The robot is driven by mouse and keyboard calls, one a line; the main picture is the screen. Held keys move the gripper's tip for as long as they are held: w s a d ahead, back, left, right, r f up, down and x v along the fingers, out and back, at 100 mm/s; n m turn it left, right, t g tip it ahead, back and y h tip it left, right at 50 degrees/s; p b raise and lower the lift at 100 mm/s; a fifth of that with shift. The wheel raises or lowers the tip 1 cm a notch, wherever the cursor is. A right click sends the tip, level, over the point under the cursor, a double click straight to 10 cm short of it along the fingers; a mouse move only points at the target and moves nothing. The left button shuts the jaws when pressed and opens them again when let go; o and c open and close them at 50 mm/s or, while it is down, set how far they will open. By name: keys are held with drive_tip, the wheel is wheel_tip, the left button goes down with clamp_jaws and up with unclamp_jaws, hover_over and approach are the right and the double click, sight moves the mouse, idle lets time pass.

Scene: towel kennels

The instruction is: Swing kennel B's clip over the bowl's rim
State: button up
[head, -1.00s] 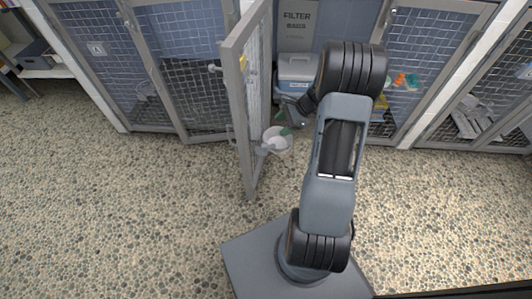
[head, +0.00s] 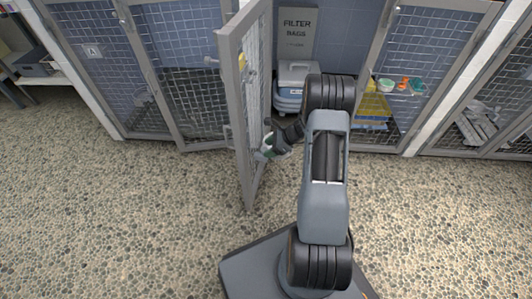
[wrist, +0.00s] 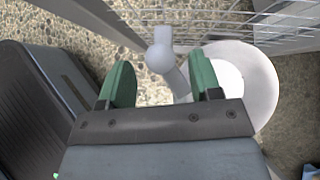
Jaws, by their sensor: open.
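The clip (wrist: 160,58), a pale lever with a round knob, shows in the wrist view between and just beyond my gripper's fingertips. My gripper (wrist: 160,78) has two green fingers, spread apart, with the clip's shaft in the gap. I cannot tell whether either finger touches it. The white bowl (wrist: 268,85) lies to the right beside the clip, against the wire mesh; the right finger and gripper body hide part of it. In the head view my gripper (head: 272,149) is beside the open mesh door (head: 232,90) and covers most of the bowl.
A kennel marked A (head: 93,51) is at left with its mesh front. A grey-lidded container (head: 296,78) stands inside the open kennel, below a filter bags sign (head: 297,30). Colourful items (head: 403,84) lie in the kennel bay at right. The pebbled floor in front is clear.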

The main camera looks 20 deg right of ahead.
drive_tip(key=shift+x, duration=1.15)
drive_tip(key=c, duration=0.9)
drive_tip(key=shift+w+r+n+g+p, duration=0.1)
drive_tip(key=shift+r+n+g+p, duration=0.15)
drive_tip(key=shift+n+g+p, duration=0.5)
drive_tip(key=n+g+y, duration=0.1)
drive_tip(key=n+g, duration=0.1)
drive_tip(key=n, duration=0.1)
drive_tip(key=shift+f, duration=0.2)
drive_tip(key=o, duration=0.9)
drive_tip(key=p+v, duration=0.4)
drive_tip(key=v, duration=1)
drive_tip(key=shift+p, duration=0.3)
